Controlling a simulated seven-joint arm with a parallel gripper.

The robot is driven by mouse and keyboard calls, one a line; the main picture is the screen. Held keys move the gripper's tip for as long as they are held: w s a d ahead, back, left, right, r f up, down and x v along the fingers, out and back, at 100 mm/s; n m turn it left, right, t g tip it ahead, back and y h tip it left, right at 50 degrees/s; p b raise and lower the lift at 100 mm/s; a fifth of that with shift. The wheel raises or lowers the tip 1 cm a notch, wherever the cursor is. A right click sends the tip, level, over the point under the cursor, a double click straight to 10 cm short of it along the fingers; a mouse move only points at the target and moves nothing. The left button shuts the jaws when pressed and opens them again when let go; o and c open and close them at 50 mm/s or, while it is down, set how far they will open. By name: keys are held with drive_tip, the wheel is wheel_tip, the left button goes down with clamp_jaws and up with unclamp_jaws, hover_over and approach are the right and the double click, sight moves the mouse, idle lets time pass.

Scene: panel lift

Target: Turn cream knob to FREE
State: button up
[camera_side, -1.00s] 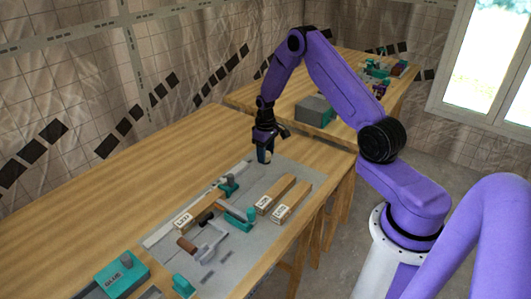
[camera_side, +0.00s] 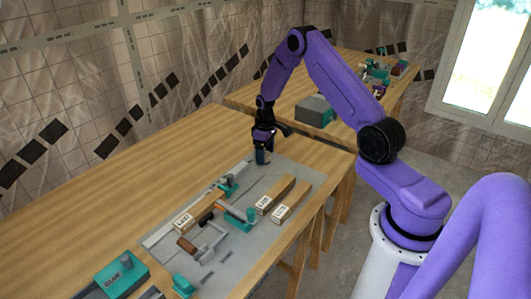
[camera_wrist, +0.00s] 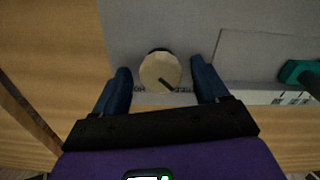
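The cream knob (camera_wrist: 160,71) is round, with a dark pointer line that slants to the lower right in the wrist view. Small lettering beside its lower edge is too small to read. My gripper (camera_wrist: 160,74) is open, with one blue finger on each side of the knob and a gap on both sides. In the side view my gripper (camera_side: 263,155) is low over the far end of the grey panel (camera_side: 225,250), and its fingers mostly hide the knob.
Labelled wooden blocks (camera_side: 290,200), teal clamps (camera_side: 240,217) and a hammer-like tool (camera_side: 190,246) lie on the panel. A teal GLUE box (camera_side: 122,274) sits at the near left. A grey box (camera_side: 313,110) stands behind my gripper. The wooden table (camera_side: 120,190) is clear to the left.

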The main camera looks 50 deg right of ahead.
wheel_tip(320, 180, up, 17)
drive_tip(key=shift+r, duration=0.15)
idle(0.7)
drive_tip(key=s+a+r+n, duration=0.3)
drive_tip(key=s+a, duration=0.3)
drive_tip(key=a, duration=0.5)
drive_tip(key=s+a+r+n, duration=0.2)
drive_tip(key=s+a, duration=0.4)
drive_tip(key=a, duration=0.4)
drive_tip(key=s+a+n, duration=0.3)
drive_tip(key=s+n, duration=0.2)
drive_tip(key=s, duration=1.7)
drive_tip(key=shift+s+r, duration=0.15)
drive_tip(key=shift+s, duration=0.2)
